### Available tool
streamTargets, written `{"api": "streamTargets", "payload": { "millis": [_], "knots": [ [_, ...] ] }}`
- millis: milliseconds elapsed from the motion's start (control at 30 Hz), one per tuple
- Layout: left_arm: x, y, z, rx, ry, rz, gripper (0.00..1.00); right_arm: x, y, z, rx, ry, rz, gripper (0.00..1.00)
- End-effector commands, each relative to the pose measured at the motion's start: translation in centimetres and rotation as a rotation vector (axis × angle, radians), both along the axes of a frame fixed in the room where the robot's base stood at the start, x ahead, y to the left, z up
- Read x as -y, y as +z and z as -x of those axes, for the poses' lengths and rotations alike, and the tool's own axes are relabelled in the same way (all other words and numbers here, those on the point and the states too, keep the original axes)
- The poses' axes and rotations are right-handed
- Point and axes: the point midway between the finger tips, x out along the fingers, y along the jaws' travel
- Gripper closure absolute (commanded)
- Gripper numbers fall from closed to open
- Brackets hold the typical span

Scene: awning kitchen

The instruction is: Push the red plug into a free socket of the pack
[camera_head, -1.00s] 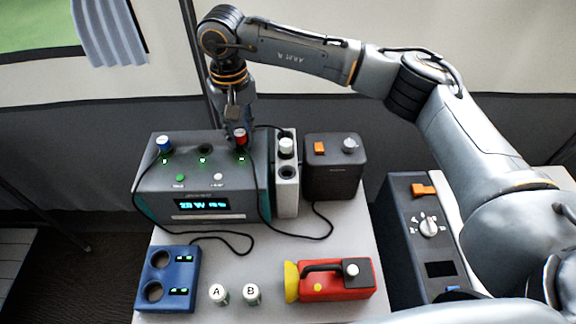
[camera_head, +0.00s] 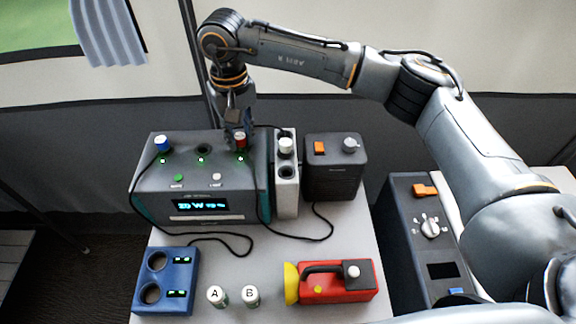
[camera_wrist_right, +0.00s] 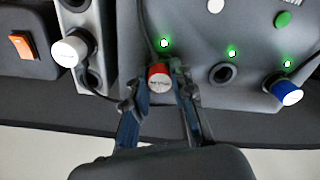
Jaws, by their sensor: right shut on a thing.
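The power pack (camera_head: 150,200) is a grey box with a lit display. Its top has a row of three sockets, each with a green light. A blue plug (camera_head: 163,145) stands in the left socket; the middle socket (camera_head: 203,150) is empty. The red plug (camera_head: 240,140) is upright at the right socket; how deep it sits I cannot tell. My right gripper (camera_head: 238,125) reaches down from behind and is shut on it. In the right wrist view the red plug (camera_wrist_right: 159,79) is between the fingers (camera_wrist_right: 158,102). My left gripper is not in view.
Right of the pack stand a grey socket block (camera_head: 287,203) with a white plug (camera_head: 286,146), and a dark box (camera_head: 333,180). In front are a blue charger (camera_head: 183,270), two cells (camera_head: 234,296) and a red lamp (camera_head: 335,284). Black cables cross the table.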

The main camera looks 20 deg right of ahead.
Motion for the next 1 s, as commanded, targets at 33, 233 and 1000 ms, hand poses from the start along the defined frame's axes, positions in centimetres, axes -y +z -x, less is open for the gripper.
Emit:
{"api": "streamTargets", "payload": {
  "millis": [33, 233, 1000],
  "knots": [
    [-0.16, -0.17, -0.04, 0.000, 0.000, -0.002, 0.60, 0.00, -0.12, -0.01, 0.001, 0.000, 0.000, 1.00],
    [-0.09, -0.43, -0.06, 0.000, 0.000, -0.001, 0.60, 0.00, -0.32, -0.01, 0.000, 0.000, 0.000, 1.00],
    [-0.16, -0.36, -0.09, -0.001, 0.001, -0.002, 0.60, 0.01, -0.28, 0.00, 0.000, 0.000, 0.000, 0.38]
  ]
}}
